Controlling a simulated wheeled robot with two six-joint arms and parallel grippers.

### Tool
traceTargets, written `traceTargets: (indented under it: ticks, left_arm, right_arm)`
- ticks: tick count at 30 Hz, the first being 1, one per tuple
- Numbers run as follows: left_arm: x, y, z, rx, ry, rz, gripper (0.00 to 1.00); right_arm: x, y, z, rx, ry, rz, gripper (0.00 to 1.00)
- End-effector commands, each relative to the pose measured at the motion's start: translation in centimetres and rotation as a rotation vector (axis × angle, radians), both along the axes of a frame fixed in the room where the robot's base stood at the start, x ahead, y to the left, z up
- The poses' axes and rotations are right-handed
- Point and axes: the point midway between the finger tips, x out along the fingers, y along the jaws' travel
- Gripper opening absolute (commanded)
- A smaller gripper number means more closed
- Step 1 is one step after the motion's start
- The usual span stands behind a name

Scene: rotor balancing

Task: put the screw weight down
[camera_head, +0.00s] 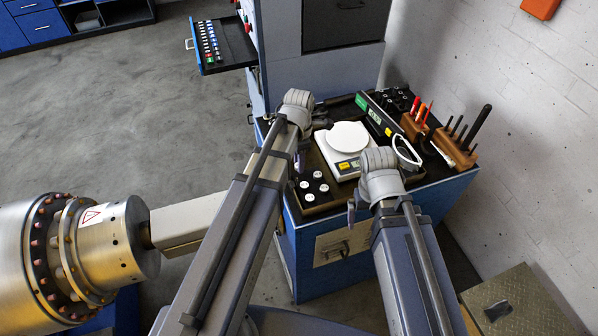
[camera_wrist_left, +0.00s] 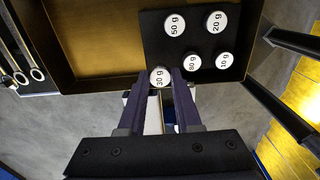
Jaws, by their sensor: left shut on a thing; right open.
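In the left wrist view my left gripper (camera_wrist_left: 162,90) is shut on a round white-topped screw weight marked 30 g (camera_wrist_left: 160,76). The weight overlaps the near edge of a black pad (camera_wrist_left: 190,44) in a tray; its height above it cannot be told. Several other weights stand on the pad, among them the 50 g (camera_wrist_left: 174,23) and the 20 g (camera_wrist_left: 216,22). In the head view my left gripper (camera_head: 297,160) points down beside these weights (camera_head: 307,186), with the held weight largely hidden. My right gripper (camera_head: 351,211) is open, small and partly hidden, in front of the cabinet.
A white scale (camera_head: 345,164) with a round pan stands behind the weights. A green-and-black box (camera_head: 378,114) and wooden tool holders (camera_head: 455,151) stand to the right. The wooden tray (camera_wrist_left: 100,76) has a bare compartment left of the pad. A large metal rotor (camera_head: 115,245) is at left.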

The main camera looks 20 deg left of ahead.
Motion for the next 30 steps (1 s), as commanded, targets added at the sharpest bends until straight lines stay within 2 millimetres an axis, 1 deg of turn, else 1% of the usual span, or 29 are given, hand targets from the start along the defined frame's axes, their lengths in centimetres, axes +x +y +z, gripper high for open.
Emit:
traceTargets:
  ticks: [9,11,18,23,24,26,30]
  left_arm:
    - [0.0,0.0,-3.7,0.000,0.000,0.000,0.00]
    - [0.0,0.0,-3.8,0.000,0.000,0.000,0.00]
    - [0.0,0.0,-3.6,0.000,0.000,0.000,0.00]
    - [0.0,0.0,-4.1,0.000,0.000,0.000,0.00]
    - [0.0,0.0,-3.9,0.000,0.000,0.000,0.37]
    - [0.0,0.0,-3.9,0.000,0.000,0.000,0.44]
    - [0.0,0.0,-3.9,0.000,0.000,0.000,0.45]
  right_arm:
    - [0.0,0.0,-3.7,-0.001,0.000,0.004,1.00]
    - [0.0,0.0,-3.9,-0.001,0.000,0.004,1.00]
    - [0.0,0.0,-3.6,-0.001,0.000,0.004,1.00]
    - [0.0,0.0,-4.1,-0.001,0.000,0.004,1.00]
    - [0.0,0.0,-3.9,-0.001,0.000,0.004,1.00]
    - [0.0,0.0,-3.9,-0.001,0.000,0.004,1.00]
    - [0.0,0.0,-3.9,-0.001,0.000,0.004,1.00]
